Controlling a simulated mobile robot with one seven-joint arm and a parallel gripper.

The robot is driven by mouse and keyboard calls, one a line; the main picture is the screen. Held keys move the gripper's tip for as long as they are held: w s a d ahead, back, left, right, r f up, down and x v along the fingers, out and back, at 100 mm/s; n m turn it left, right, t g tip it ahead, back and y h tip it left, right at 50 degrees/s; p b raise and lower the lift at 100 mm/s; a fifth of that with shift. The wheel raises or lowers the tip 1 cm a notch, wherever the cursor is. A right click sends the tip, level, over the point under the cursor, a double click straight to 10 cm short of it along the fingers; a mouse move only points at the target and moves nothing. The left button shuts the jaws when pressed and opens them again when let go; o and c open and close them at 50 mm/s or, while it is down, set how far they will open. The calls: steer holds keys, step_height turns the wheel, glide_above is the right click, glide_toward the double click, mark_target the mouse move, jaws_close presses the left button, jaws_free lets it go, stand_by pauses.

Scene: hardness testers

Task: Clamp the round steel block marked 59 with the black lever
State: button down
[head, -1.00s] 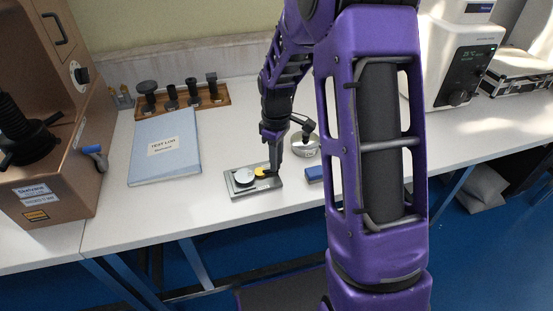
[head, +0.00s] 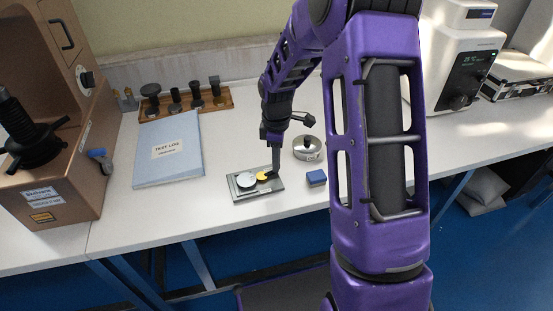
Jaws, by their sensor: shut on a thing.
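The round steel block (head: 246,181) lies flat on the left part of a grey clamp plate (head: 241,197). Its marking is too small to read. A yellow piece (head: 262,176) sits against the block's right side. The black lever (head: 270,174) is at the right of the yellow piece, partly hidden by my gripper. My gripper (head: 275,174) points down over the right half of the plate, shut on the black lever. Its fingers are small and partly dark here.
A blue block (head: 316,178) and a round metal dish (head: 307,148) stand to the right of the plate. A blue test log (head: 168,150) lies at the left. Behind it is a wooden rack (head: 186,104) with several dark parts. A brown tester (head: 50,190) stands far left. The bench's front edge is close to the plate.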

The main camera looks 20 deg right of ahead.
steer(key=c, duration=0.7)
jaws_free()
step_height(320, 180, up, 18)
steer(key=shift+f+p, duration=0.25)
steer(key=shift+p, duration=0.95)
